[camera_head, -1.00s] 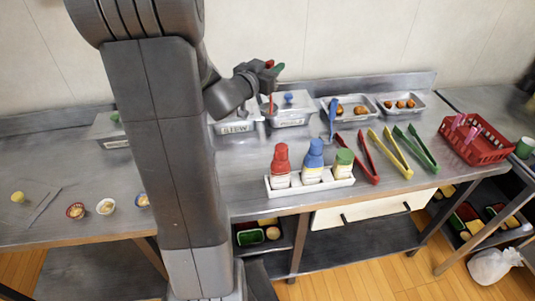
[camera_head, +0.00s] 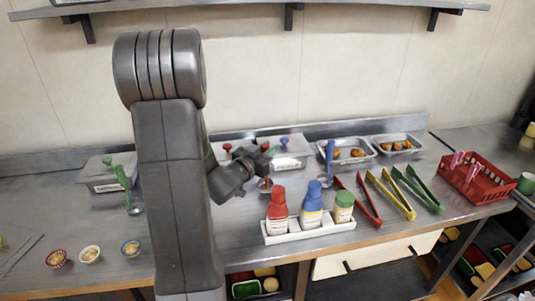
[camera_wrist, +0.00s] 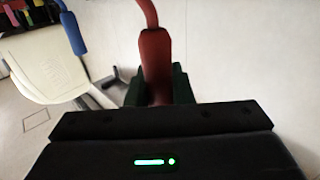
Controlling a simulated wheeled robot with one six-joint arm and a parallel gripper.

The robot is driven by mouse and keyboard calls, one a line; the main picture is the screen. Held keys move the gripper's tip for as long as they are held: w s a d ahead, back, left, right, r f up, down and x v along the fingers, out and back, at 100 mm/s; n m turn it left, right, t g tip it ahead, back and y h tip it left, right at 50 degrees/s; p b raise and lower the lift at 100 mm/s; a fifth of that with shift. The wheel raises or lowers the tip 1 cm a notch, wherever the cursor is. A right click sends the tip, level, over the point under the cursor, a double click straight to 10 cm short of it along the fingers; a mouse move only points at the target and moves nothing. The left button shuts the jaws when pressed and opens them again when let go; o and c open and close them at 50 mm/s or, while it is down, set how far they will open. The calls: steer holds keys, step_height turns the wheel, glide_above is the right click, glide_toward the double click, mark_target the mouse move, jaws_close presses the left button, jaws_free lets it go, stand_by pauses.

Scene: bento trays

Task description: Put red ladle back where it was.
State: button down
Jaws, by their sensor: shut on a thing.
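My gripper (camera_head: 262,160) is in front of the lidded containers, low over the counter, left of the blue ladle. In the wrist view my gripper (camera_wrist: 160,88) is shut on the upright red handle of the red ladle (camera_wrist: 155,55). In the head view only a small part of the red ladle (camera_head: 265,185) shows below the gripper, behind the red bottle. I cannot tell whether its bowl touches the counter. The blue ladle (camera_head: 329,155) stands to the right, and its handle also shows in the wrist view (camera_wrist: 72,32). A green ladle (camera_head: 123,178) stands at the left.
A white rack (camera_head: 310,232) with red, blue and green bottles stands close in front. Lidded containers (camera_head: 290,160) are behind. Red, yellow and green tongs (camera_head: 392,195) lie right, near a red basket (camera_head: 476,185). Small cups (camera_head: 90,254) stand front left.

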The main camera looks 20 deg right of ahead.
steer(key=shift+f, duration=0.55)
steer(key=shift+f, duration=0.15)
steer(key=c, duration=1.3)
jaws_free()
steer(key=shift+a+r, duration=0.1)
steer(key=shift+r, duration=0.15)
steer(key=b+v, duration=0.1)
steer(key=v, duration=1.1)
